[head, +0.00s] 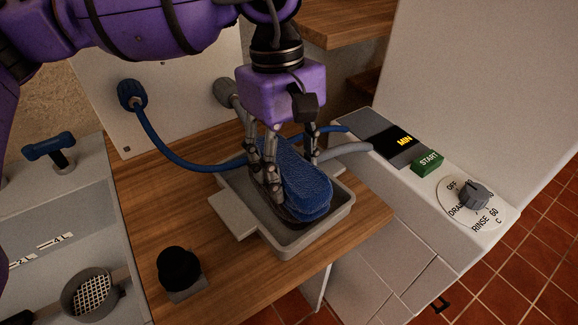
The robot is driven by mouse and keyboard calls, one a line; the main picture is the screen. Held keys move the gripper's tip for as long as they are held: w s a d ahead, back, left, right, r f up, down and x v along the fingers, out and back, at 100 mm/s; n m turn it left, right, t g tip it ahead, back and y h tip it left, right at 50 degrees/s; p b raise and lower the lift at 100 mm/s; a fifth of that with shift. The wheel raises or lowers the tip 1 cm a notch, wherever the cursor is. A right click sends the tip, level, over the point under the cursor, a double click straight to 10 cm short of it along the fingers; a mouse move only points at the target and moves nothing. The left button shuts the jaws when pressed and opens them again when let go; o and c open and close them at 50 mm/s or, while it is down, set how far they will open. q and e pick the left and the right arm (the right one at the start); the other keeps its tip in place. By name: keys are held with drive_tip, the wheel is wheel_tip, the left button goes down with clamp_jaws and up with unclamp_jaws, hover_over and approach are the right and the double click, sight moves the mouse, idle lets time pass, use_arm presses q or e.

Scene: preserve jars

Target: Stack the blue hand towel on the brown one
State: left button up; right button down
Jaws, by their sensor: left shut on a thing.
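The blue hand towel (303,187), a thick folded pad, is at the grey tray (343,213) in the middle of the wooden counter. My left gripper (292,178) points down over it, with fingers on both sides, shut on the towel. A dark brown edge (296,217) shows just under the near end of the blue towel; it looks like the brown towel, mostly hidden. I cannot tell whether the blue towel rests fully on it. My right gripper is not in view.
Blue and grey hoses (183,163) run behind the tray. A black knob (178,265) stands at the counter's front left. A white machine with a green START button (427,161) and a dial (474,196) is at the right. Bare wood (215,278) lies left of the tray.

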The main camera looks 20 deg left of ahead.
sight(283, 155)
use_arm(q)
drive_tip(key=shift+f, duration=0.5)
drive_tip(key=shift+f, duration=0.15)
drive_tip(key=o, duration=1.2)
wheel_tip(283, 155, up, 12)
drive_tip(key=w+a, duration=0.1)
drive_tip(key=shift+a+p, duration=0.2)
drive_tip(key=shift+p, duration=0.1)
drive_tip(key=shift+w, duration=0.1)
